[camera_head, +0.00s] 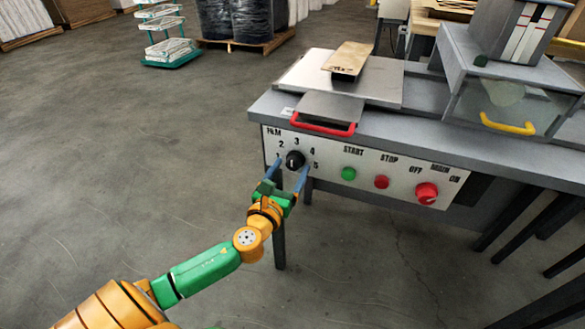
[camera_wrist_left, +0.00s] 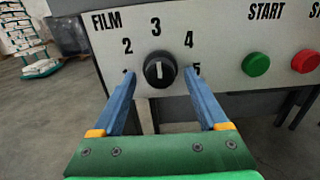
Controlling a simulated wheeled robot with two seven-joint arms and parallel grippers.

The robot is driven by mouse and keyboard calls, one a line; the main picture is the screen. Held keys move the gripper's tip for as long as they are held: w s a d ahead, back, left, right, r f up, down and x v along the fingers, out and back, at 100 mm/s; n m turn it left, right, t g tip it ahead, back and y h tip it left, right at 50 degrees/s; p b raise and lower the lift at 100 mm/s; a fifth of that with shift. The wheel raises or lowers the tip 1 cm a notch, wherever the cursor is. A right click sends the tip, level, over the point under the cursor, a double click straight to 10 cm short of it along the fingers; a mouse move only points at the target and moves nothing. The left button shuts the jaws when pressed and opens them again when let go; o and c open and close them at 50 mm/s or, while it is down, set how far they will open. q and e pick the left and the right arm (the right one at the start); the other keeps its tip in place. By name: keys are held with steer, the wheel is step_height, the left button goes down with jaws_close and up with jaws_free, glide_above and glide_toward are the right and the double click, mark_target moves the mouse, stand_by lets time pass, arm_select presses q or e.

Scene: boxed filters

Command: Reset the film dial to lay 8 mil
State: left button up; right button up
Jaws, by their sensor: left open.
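The film dial (camera_head: 295,160) is a round black knob on the front panel of a grey machine. In the left wrist view the dial (camera_wrist_left: 160,70) has a white mark that stands about upright, under the 3. The numbers 2, 3, 4 and 5 are readable around it; the lower left one is hidden behind a finger, and I see no 8. My left gripper (camera_head: 291,173) is open in front of the panel, with its blue fingers to the left and right of the dial. My right gripper is not in view.
A green START button (camera_head: 348,174), a red STOP button (camera_head: 381,182) and a red rotary switch (camera_head: 426,193) sit right of the dial. A red handle (camera_head: 322,125) juts out above it. A clear-fronted box with a yellow handle (camera_head: 508,124) stands at right.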

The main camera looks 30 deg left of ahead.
arm_select(q)
steer(key=shift+w, duration=0.3)
steer(key=shift+s+r, duration=0.1)
steer(key=shift+s, duration=0.05)
jaws_close()
